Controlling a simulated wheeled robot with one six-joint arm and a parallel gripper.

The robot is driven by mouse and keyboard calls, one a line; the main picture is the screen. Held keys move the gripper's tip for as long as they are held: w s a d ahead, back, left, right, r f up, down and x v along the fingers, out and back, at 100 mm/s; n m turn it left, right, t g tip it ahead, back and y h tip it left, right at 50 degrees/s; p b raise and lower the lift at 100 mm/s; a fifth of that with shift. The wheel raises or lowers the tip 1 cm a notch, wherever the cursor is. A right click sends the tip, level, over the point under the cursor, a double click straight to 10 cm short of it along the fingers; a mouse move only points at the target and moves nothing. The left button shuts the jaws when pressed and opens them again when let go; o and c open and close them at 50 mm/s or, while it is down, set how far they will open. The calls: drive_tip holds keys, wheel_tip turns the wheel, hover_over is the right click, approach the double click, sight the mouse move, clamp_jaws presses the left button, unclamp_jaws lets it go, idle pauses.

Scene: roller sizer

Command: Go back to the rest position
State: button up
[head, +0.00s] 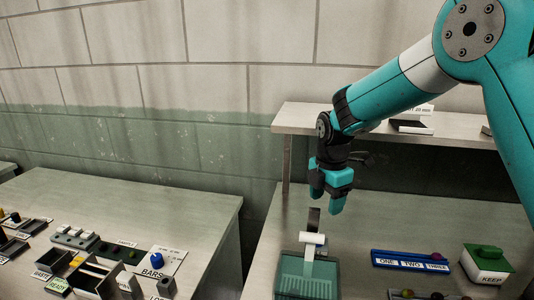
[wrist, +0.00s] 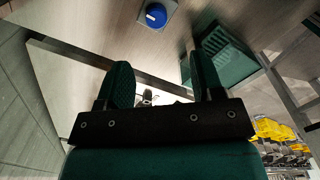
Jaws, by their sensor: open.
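My gripper (head: 328,200) hangs from the arm in the head view, fingers pointing down, above the right-hand table and in front of the shelf. It is open; in the wrist view my gripper (wrist: 163,78) shows two teal fingers well apart with nothing held between them. A green ribbed container (wrist: 222,55) shows to the right of the fingers in the wrist view.
A grey shelf (head: 300,118) runs behind my gripper. A blue rack labelled ONE, TWO, THREE (head: 408,263) and a box labelled KEEP (head: 485,265) stand to the right. The left table (head: 190,205) holds several small fixtures and a blue knob (head: 157,260). A gap separates the tables.

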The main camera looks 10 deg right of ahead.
drive_tip(key=s+d+r+m+t, duration=0.1)
drive_tip(key=s+d+m, duration=0.4)
drive_tip(key=s+m, duration=0.55)
drive_tip(key=s+d+r+m+t, duration=0.1)
drive_tip(key=s+d+m, duration=0.3)
drive_tip(key=s+m, duration=0.65)
drive_tip(key=s+a+r+n+g+y, duration=0.1)
drive_tip(key=s+a+r+n+y, duration=0.1)
drive_tip(key=s+a+r, duration=0.2)
drive_tip(key=s+a+r+n+g+y, duration=0.1)
drive_tip(key=s+a+r+n+y, duration=0.1)
drive_tip(key=a, duration=0.8)
drive_tip(key=s+r+n, duration=0.1)
drive_tip(key=s+r, duration=0.1)
drive_tip(key=s, duration=0.1)
drive_tip(key=shift+n, duration=0.3)
drive_tip(key=shift+a, duration=0.1)
